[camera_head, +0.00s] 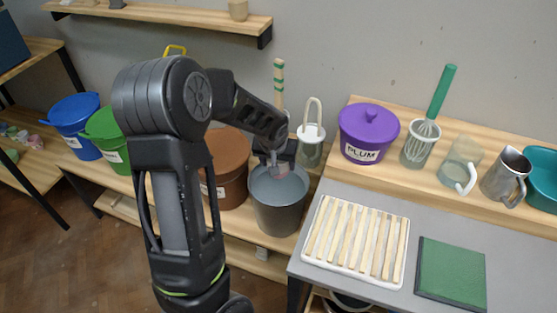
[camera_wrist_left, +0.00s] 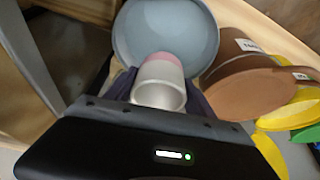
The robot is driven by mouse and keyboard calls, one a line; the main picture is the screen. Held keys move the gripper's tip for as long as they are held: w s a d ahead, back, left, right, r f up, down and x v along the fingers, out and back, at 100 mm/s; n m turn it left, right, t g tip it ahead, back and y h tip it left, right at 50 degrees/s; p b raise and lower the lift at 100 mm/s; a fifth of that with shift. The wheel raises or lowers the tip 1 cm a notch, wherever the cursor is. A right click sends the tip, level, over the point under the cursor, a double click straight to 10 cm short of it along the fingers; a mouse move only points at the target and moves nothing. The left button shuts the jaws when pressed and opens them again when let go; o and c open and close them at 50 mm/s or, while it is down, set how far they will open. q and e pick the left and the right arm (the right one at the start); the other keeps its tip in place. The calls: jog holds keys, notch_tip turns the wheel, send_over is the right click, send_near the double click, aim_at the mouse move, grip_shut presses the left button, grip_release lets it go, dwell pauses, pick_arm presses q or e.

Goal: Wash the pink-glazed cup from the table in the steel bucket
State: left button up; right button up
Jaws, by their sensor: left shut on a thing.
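The steel bucket (camera_head: 278,216) stands on the low wooden shelf, left of the grey table. It holds blue-grey water (camera_wrist_left: 165,25). My left gripper (camera_head: 281,160) is over the bucket's mouth, pointing down. It is shut on the pink-glazed cup (camera_wrist_left: 160,80), which shows a pink band and a pale greyish body between the dark fingers. In the head view only a small part of the cup (camera_head: 283,171) shows below the gripper. I cannot tell whether the cup touches the water. My right gripper is not in view.
A brown bucket (camera_head: 228,170) stands close left of the steel bucket, with green (camera_head: 108,146) and blue (camera_head: 75,124) buckets beyond. A slatted rack (camera_head: 312,257) and green mat (camera_head: 451,268) lie on the table. A purple lidded pot (camera_head: 368,125), whisk holder and jugs stand behind.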

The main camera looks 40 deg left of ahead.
pick_arm(q)
notch_tip(320, 180, down, 5)
jog(key=b, duration=0.3)
jog(key=shift+r, duration=0.15)
jog(key=shift+f+b, duration=0.8)
jog(key=shift+b, duration=0.3)
notch_tip(320, 180, down, 4)
jog(key=b, duration=0.4)
jog(key=shift+f, duration=0.1)
jog(key=shift+f+b, duration=0.2)
jog(key=shift+b, duration=0.3)
jog(key=shift+a, duration=0.1)
jog(key=shift+s+a+p, duration=0.35)
jog(key=shift+a+p, duration=0.1)
jog(key=shift+a, duration=0.4)
